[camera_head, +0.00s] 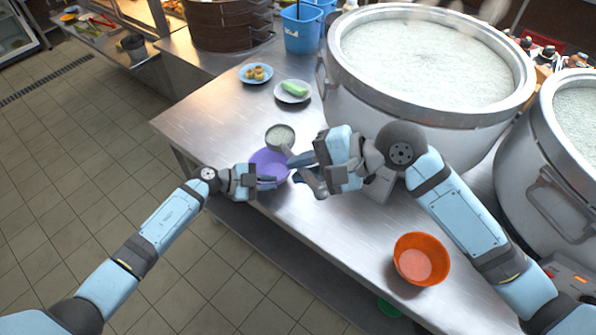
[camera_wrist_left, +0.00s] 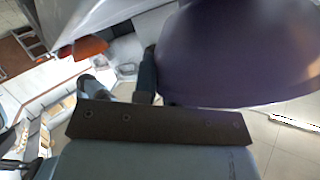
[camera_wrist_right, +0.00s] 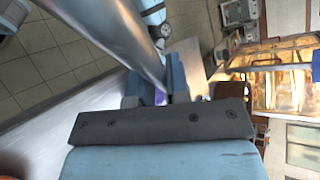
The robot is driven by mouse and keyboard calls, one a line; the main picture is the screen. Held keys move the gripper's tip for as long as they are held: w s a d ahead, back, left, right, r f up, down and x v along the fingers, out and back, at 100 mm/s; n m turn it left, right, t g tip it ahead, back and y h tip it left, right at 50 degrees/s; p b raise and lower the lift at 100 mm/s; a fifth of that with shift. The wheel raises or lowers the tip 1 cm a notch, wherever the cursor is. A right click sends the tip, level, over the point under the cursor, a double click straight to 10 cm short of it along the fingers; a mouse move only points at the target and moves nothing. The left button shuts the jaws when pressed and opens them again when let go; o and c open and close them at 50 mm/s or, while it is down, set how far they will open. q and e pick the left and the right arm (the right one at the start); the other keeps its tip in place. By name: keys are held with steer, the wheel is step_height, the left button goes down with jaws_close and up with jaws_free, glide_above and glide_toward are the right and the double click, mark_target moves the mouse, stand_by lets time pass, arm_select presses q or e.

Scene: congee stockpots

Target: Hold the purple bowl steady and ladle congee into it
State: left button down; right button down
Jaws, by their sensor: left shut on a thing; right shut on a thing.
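The purple bowl (camera_head: 272,160) is near the left edge of the steel counter in the head view. My left gripper (camera_head: 270,181) is shut on its near rim; the bowl's purple wall fills the upper right of the left wrist view (camera_wrist_left: 235,55). The ladle (camera_head: 281,135) has pale congee in its cup, which appears over or just beyond the bowl's far rim. My right gripper (camera_head: 299,169) is shut on the ladle's handle, whose metal shaft crosses the right wrist view (camera_wrist_right: 112,38). The bowl's inside is partly hidden by my right gripper.
A big stockpot (camera_head: 338,88) full of congee stands behind, with another pot (camera_head: 545,140) at right. An orange bowl (camera_head: 421,259) sits at the counter's front right. Two small plates of food (camera_head: 292,99) (camera_head: 246,76), a blue container (camera_head: 302,30) and a steamer (camera_head: 222,25) stand farther back.

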steer(key=w+a+f+n+h, duration=0.2)
steer(key=n+h, duration=0.3)
steer(key=h, duration=0.4)
steer(key=w+a+f+n+h, duration=0.2)
steer(key=n+h, duration=0.4)
steer(key=h, duration=0.3)
steer(key=shift+w+f, duration=0.7)
steer(key=shift+f, duration=0.65)
stand_by(0.9)
